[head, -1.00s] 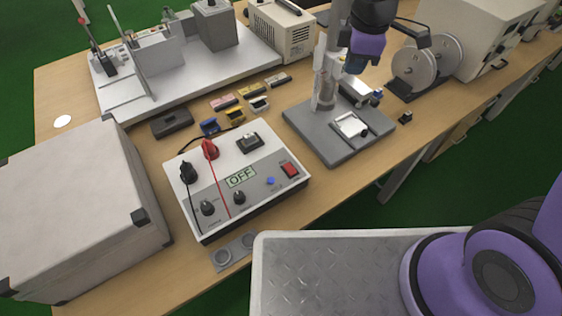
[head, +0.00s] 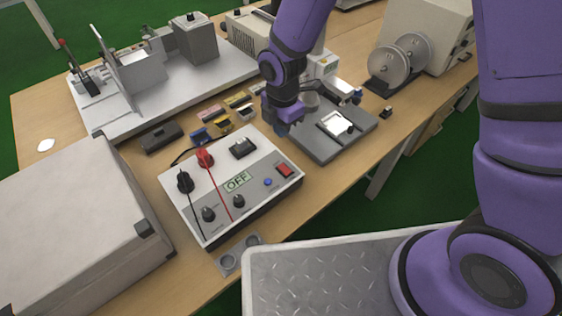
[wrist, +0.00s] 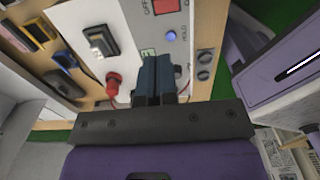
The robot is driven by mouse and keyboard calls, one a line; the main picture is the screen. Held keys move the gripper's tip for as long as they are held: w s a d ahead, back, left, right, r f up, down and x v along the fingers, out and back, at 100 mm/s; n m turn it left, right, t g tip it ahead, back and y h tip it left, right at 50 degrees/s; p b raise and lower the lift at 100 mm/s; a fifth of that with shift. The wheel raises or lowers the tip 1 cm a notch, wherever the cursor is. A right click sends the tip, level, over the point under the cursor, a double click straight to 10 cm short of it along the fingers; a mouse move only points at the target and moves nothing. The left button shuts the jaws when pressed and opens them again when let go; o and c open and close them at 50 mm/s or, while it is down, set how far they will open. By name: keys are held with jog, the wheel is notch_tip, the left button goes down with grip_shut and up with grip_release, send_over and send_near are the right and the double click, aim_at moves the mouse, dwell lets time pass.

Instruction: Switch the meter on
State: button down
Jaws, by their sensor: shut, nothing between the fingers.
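The meter (head: 222,213) is a white box with a dark base on the bench, its display (head: 237,181) reading OFF. A red rocker switch (head: 285,170) is at its right end, with a blue button (head: 268,182), two black knobs, and black and red plugs with leads. In the wrist view the red switch (wrist: 167,5) is at the top edge, beside the blue button (wrist: 171,35). My gripper (head: 283,130) is above the bench behind the meter's right rear corner, apart from the switch. In the wrist view its dark blue fingers (wrist: 155,78) are together and empty.
A test stand with a grey base (head: 325,155) stands right of the meter, close to my gripper. A large grey case (head: 75,225) is at the left. Small coloured blocks (head: 222,127) lie behind the meter. A ringed plate (head: 240,253) lies in front of it.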

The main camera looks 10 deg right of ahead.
aim_at(285, 170)
notch_tip(285, 170, down, 14)
dwell(0.9)
jog(key=shift+w+f, duration=0.1)
jog(key=shift+f, duration=0.05)
dwell(0.3)
jog(key=shift+s+d, duration=0.15)
jog(key=shift+s, duration=0.1)
jog(key=shift+s+d+r, duration=0.3)
jog(key=shift+s, duration=0.15)
